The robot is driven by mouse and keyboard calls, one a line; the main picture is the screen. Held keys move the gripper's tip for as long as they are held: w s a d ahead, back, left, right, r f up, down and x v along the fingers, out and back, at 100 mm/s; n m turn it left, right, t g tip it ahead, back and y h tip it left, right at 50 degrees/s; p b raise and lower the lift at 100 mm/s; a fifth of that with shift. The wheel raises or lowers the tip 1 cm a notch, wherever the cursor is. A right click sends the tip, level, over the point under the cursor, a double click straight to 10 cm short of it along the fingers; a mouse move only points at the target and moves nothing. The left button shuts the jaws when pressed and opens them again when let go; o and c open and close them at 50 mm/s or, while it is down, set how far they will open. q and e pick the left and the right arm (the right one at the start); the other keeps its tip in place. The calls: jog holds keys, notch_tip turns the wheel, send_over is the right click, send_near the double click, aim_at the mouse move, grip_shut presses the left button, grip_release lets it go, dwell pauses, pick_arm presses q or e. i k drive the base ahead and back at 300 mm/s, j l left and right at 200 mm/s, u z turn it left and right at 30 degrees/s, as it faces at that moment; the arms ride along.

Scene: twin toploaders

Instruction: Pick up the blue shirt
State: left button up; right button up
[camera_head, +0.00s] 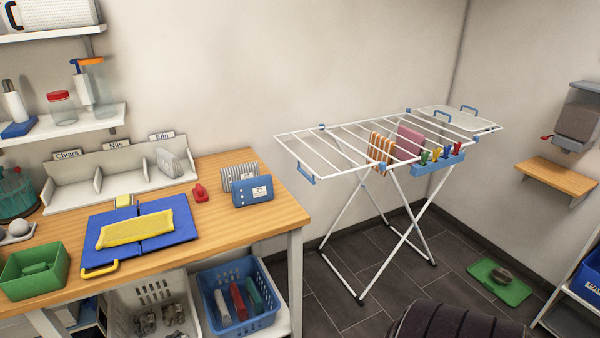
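A blue folded piece with white tags (253,191) stands upright at the right end of the wooden table; it may be the blue shirt, but I cannot tell for sure. A grey-and-white striped folded piece (232,173) stands close behind it. A yellow cloth (136,230) lies flat on a blue folding board (178,208). Neither of my grippers is in view.
A white drying rack (297,147) with striped and pink cloths stands right of the table. A sorter (124,177) labelled Chiara, Nils and Elin stands at the table's back. A blue basket (243,327) and a white basket are below. A red object (200,192) sits beside the board.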

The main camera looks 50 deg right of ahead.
aim_at(250, 190)
jog(key=z, duration=1.35)
